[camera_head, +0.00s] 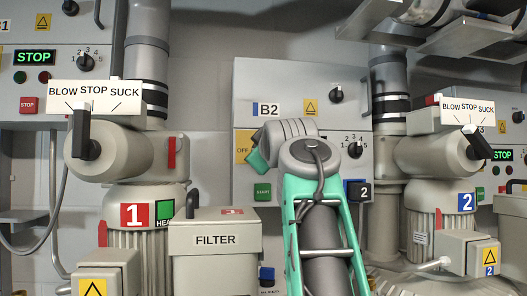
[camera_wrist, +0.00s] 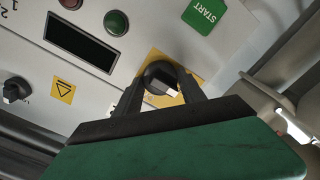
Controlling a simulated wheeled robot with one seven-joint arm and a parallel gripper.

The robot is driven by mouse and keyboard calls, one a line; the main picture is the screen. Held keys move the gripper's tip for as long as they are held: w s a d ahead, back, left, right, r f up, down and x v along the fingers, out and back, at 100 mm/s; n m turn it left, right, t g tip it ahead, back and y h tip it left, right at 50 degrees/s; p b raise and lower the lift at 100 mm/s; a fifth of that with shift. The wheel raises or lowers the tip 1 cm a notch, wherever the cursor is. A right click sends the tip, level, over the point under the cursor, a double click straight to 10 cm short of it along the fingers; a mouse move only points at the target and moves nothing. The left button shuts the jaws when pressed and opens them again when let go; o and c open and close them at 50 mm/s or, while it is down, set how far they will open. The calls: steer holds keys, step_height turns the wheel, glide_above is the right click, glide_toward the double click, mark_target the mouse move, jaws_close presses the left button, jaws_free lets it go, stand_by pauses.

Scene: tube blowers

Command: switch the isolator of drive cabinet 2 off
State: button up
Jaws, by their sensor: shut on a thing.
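Drive cabinet B2 (camera_head: 282,89) is the grey box in the middle of the head view, partly hidden behind my arm. A yellow plate (camera_head: 243,147) reading OFF shows at its left edge. In the wrist view, the isolator's black rotary knob (camera_wrist: 157,73) sits on its yellow plate (camera_wrist: 202,80). My gripper (camera_wrist: 161,82) is shut on this knob, one finger at each side. A pale mark shows on the knob's lower right. The plate's lettering is not readable there, so I cannot tell the switch position. In the head view the knob and fingertips are hidden.
The wrist view shows a dark display (camera_wrist: 80,42), a red lamp (camera_wrist: 70,3), a green lamp (camera_wrist: 116,22) and a green START button (camera_wrist: 204,11). A FILTER box (camera_head: 214,241) stands below left of my arm. Blower 1 (camera_head: 125,155) and blower 2 (camera_head: 440,155) flank it.

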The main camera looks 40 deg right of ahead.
steer(key=o, duration=1.4)
steer(key=shift+c, duration=0.2)
steer(key=b+v, duration=0.2)
steer(key=v, duration=0.5)
steer(key=shift+s+a, duration=0.25)
steer(key=shift+s, duration=0.1)
